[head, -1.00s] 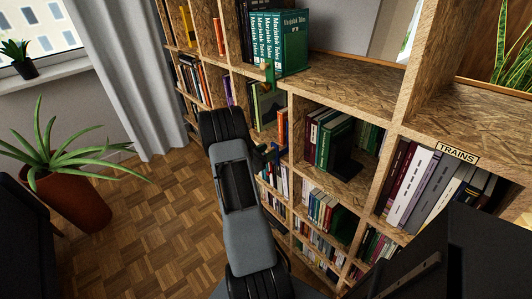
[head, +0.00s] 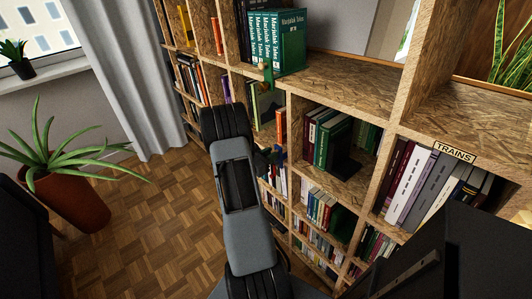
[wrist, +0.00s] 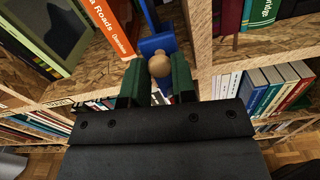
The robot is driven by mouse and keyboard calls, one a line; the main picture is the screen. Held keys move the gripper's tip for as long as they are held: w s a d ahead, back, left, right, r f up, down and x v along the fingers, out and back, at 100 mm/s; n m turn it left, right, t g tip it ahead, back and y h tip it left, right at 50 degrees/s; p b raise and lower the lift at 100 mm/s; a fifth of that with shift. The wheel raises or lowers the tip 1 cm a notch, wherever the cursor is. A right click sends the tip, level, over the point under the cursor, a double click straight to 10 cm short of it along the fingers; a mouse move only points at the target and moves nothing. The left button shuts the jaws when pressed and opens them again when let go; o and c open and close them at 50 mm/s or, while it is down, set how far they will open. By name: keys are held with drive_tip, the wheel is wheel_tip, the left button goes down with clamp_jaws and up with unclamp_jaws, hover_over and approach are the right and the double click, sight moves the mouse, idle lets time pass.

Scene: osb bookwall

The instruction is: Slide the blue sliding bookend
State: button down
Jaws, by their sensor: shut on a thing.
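The blue sliding bookend (wrist: 158,43) stands in a shelf compartment in the wrist view, just right of an orange book (wrist: 111,24). It has a round wooden knob (wrist: 160,65). My gripper (wrist: 158,75) has its green fingers on either side of this knob and is shut on it. The bookend's lower part is hidden by the fingers and knob. In the head view, a small bit of blue (head: 281,154) shows by the orange book, and my arm hides most of the gripper.
A shelf upright (wrist: 201,40) stands close right of the bookend. A green bookend (head: 268,80) with a knob is on the shelf above. Several books fill the compartments around. A potted plant (head: 75,185) stands on the floor at left; the parquet between is clear.

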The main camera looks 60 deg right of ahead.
drive_tip(key=c, duration=0.9)
unclamp_jaws()
drive_tip(key=shift+c, duration=0.2)
drive_tip(key=shift+w+a, duration=0.1)
drive_tip(key=v, duration=1.3)
drive_tip(key=shift+a, duration=0.25)
drive_tip(key=shift+w, duration=0.15)
